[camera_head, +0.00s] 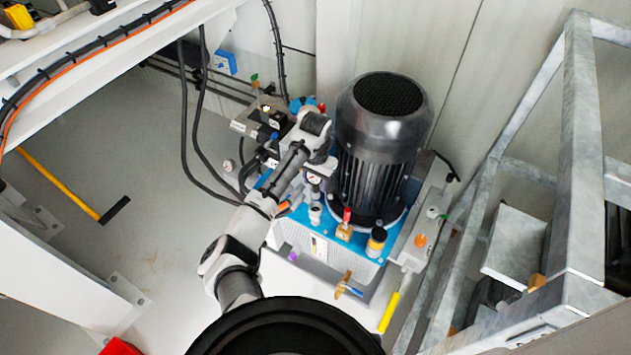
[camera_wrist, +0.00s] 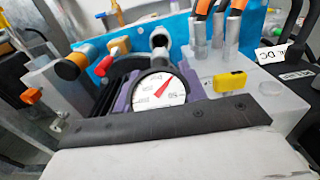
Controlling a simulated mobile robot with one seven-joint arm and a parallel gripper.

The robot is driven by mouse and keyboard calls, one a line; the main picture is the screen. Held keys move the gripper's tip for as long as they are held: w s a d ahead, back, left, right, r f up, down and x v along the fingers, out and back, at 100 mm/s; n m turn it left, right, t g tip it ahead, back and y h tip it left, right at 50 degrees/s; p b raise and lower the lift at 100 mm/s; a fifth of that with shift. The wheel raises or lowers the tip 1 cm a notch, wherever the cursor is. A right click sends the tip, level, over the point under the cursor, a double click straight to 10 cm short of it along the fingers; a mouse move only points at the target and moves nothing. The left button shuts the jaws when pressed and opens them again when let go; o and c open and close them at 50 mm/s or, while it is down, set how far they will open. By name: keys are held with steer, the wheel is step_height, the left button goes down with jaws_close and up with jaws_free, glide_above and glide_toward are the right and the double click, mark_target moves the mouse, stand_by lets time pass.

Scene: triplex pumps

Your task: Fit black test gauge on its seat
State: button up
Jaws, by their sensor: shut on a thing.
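The black test gauge (camera_wrist: 158,93) has a white dial and a red needle and sits between the purple-sided fingers of my gripper (camera_wrist: 157,88) in the wrist view. My gripper is shut on it. In the head view, my gripper (camera_head: 314,175) is above the blue pump deck, left of the motor, and the gauge's pale dial shows there small. A grey metal fitting (camera_wrist: 160,40) stands just beyond the gauge in the wrist view; I cannot tell whether it is the seat, or whether the gauge touches it. The gauge's underside is hidden.
The tall black motor (camera_head: 385,140) stands right of my gripper. A red-handled brass valve (camera_head: 345,228) and a yellow-and-black part (camera_head: 376,242) are in front of it. Orange-topped fittings (camera_wrist: 205,25) and a yellow block (camera_wrist: 230,82) are near the gauge. A steel frame (camera_head: 580,150) is at right.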

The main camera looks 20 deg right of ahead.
mark_target(315, 197)
steer(key=shift+r+p, duration=0.1)
steer(key=shift+p, duration=0.3)
steer(key=shift+f+b, duration=1.75)
steer(key=shift+f, duration=2.6)
steer(key=o, duration=1.3)
step_height(315, 197, up, 14)
steer(key=shift+f, duration=0.15)
